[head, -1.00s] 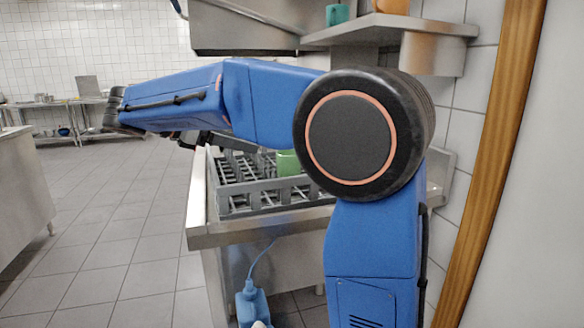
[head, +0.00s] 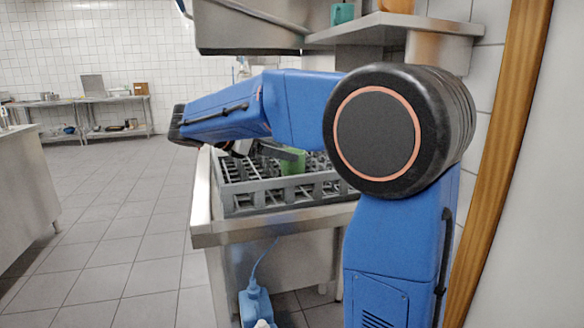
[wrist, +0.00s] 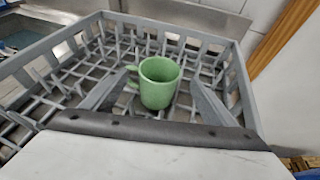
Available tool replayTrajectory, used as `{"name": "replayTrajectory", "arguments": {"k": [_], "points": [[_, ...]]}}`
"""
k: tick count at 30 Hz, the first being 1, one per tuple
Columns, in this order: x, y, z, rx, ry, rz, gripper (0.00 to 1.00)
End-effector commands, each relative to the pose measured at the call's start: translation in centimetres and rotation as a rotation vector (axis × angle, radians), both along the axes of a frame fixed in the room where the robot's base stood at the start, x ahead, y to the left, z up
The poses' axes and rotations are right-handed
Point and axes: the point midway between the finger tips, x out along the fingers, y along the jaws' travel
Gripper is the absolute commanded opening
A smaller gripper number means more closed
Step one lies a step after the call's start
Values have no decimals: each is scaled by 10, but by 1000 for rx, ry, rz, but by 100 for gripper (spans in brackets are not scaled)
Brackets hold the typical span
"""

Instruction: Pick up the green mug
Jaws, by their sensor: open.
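The green mug (wrist: 158,84) stands upright in a grey dish rack in the wrist view, its handle toward the left. My gripper (wrist: 160,92) is open, with one finger to the left of the mug and one to the right. The mug lies between the fingers in that picture; I cannot tell how far along them it is. In the head view the mug (head: 292,163) shows partly in the rack, with a grey part of my gripper just to its left and my arm above.
The grey dish rack (head: 262,200) with upright prongs sits on a steel counter (head: 222,237). Its walls (wrist: 245,88) surround the mug. A steel shelf (head: 385,27) with a teal mug (head: 342,13) is above. A tiled wall and wooden post (head: 500,170) stand at right.

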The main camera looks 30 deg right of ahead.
Motion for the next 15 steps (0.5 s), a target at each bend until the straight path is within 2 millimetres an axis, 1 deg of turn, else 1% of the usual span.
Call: {"name": "replayTrajectory", "arguments": {"k": [1,3,6,13,14,15], "points": [[1,-8,-3,0,1,-3,80],[1,-16,-7,0,1,-3,80],[1,-24,-10,0,1,-2,80],[2,-25,-11,0,0,0,80],[2,-25,-11,0,0,0,72],[2,-25,-11,0,0,0,63]]}}
